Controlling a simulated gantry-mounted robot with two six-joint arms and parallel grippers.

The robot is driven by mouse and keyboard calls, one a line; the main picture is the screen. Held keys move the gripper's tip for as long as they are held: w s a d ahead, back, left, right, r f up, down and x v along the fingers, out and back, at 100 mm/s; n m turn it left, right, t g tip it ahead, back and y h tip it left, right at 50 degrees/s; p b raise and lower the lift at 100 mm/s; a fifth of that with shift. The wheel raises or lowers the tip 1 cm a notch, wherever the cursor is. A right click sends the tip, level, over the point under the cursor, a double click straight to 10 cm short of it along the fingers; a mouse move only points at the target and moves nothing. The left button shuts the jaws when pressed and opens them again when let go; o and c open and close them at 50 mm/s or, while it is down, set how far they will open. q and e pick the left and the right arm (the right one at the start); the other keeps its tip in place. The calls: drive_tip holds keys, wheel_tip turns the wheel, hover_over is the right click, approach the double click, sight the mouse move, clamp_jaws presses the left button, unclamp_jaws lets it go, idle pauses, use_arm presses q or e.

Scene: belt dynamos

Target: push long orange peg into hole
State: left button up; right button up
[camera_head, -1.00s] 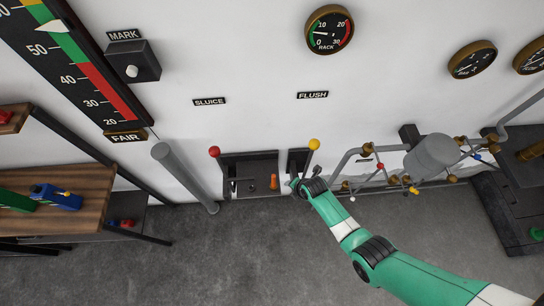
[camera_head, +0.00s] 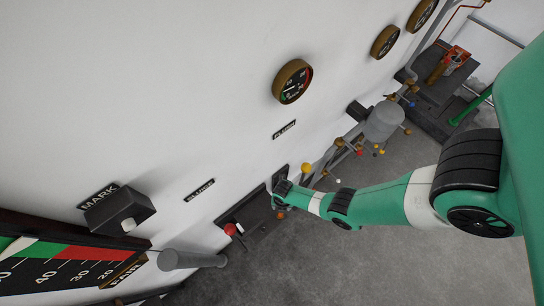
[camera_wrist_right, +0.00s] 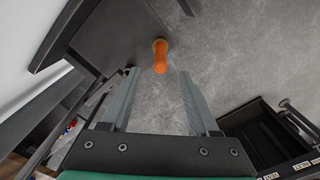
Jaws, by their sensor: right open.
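The orange peg (camera_wrist_right: 160,57) stands out from a dark plate (camera_wrist_right: 112,40) in the right wrist view, near the plate's edge. In the head view the peg (camera_head: 281,215) is a small orange spot beside my right gripper (camera_head: 281,199). In the right wrist view my right gripper (camera_wrist_right: 158,76) is open and empty. Its two fingers point toward the peg, which shows centred just beyond the fingertips. I cannot tell the exact gap. The hole is not distinguishable. My left gripper is not in view.
A red-knobbed lever (camera_head: 230,229) and a yellow-knobbed lever (camera_head: 306,168) stand near the dark panel. A grey post (camera_head: 190,259) is at lower left. A grey tank (camera_head: 384,122) with pipes stands to the right. Grey floor (camera_head: 330,265) is open in front.

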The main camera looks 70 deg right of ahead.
drive_tip(key=shift+s+f+b, duration=0.1)
drive_tip(key=shift+f+b, duration=0.2)
drive_tip(key=shift+f, duration=0.15)
wheel_tip(320, 180, down, 11)
drive_tip(key=b, duration=1)
drive_tip(key=shift+r+b, duration=0.15)
drive_tip(key=shift+b, duration=0.25)
drive_tip(key=shift+r, duration=0.1)
clamp_jaws()
wheel_tip(320, 180, up, 5)
drive_tip(key=p, duration=0.5)
drive_tip(key=shift+f, duration=0.2)
